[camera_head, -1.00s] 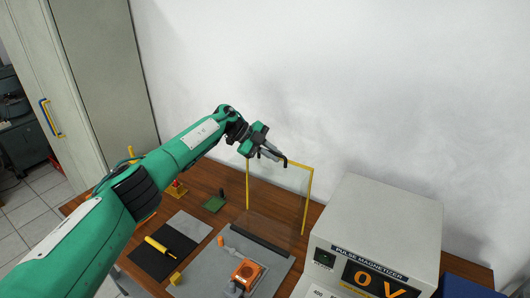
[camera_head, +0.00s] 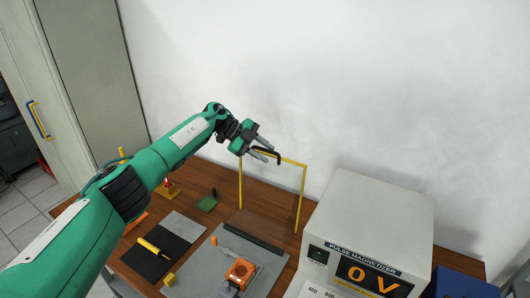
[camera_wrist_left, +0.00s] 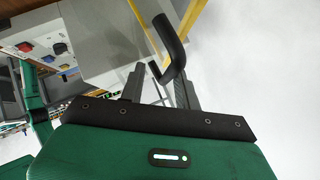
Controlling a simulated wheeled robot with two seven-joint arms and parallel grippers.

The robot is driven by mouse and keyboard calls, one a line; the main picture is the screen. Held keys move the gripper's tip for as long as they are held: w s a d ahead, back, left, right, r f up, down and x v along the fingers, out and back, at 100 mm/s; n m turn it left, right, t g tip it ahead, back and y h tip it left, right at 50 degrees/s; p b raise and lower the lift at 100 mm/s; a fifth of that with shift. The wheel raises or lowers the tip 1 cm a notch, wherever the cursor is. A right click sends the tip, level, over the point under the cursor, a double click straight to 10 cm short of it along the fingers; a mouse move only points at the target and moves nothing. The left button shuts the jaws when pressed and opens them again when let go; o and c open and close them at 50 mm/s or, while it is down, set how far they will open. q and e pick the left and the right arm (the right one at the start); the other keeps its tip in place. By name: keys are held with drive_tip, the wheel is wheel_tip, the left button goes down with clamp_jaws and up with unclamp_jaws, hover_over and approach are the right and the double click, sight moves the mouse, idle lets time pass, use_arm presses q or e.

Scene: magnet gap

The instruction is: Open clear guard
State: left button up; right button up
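The clear guard (camera_head: 300,200) stands upright behind the grey plate, a see-through panel with yellow edges. Its black bent handle (camera_head: 278,156) is at the top edge, and the handle also shows large in the left wrist view (camera_wrist_left: 172,42). My left gripper (camera_head: 268,151) is at the handle with its fingers spread. In the left wrist view the fingers (camera_wrist_left: 159,85) stand apart, with the end of the handle between them; I cannot tell whether they touch it. My right gripper is not in view.
The grey pulse magnetizer box (camera_head: 375,215) stands right of the guard, its display reading 0 V. An orange block (camera_head: 241,271) sits on the grey plate (camera_head: 205,270). A yellow-handled tool (camera_head: 152,246) lies on a black mat. The white wall is close behind.

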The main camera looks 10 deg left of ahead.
use_arm(q)
drive_tip(key=b+v, duration=0.4)
drive_tip(key=v, duration=0.9)
drive_tip(key=shift+a, duration=0.2)
drive_tip(key=shift+r, duration=0.1)
